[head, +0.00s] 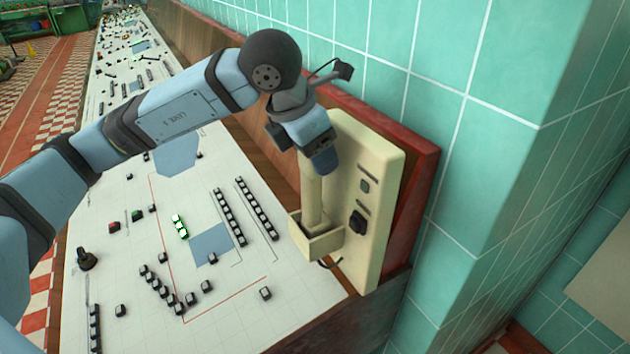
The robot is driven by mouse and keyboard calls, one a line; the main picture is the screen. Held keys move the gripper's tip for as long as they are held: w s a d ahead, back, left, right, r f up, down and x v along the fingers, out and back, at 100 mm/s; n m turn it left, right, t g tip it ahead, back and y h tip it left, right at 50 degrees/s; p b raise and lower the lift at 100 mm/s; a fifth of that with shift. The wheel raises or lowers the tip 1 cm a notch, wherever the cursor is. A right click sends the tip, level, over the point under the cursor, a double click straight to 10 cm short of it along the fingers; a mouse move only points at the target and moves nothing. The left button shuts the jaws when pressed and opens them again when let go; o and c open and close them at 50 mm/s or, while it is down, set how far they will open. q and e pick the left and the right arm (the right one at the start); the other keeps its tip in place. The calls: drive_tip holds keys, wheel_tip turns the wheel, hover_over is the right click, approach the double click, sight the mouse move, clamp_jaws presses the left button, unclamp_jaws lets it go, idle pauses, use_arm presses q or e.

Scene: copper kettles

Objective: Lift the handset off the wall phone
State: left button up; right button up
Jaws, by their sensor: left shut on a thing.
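The wall phone (375,215) is a cream panel with dark fittings on its face, mounted on a red-brown board at the right. Its cream handset (312,197) stands upright along the panel's left side, with its lower end in a box-shaped cradle (317,243). My left gripper (318,155) comes from above and is shut on the upper part of the handset. The fingers hide the handset's top end. My right gripper is not in view.
A long white control desk (225,290) with rows of small dark buttons lies below and left of the phone. A teal tiled wall (450,60) rises behind it and juts out at the right. A dark knob (86,260) stands on the desk at the left.

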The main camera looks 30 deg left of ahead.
use_arm(q)
drive_tip(key=shift+r, duration=0.1)
wheel_tip(320, 180, up, 28)
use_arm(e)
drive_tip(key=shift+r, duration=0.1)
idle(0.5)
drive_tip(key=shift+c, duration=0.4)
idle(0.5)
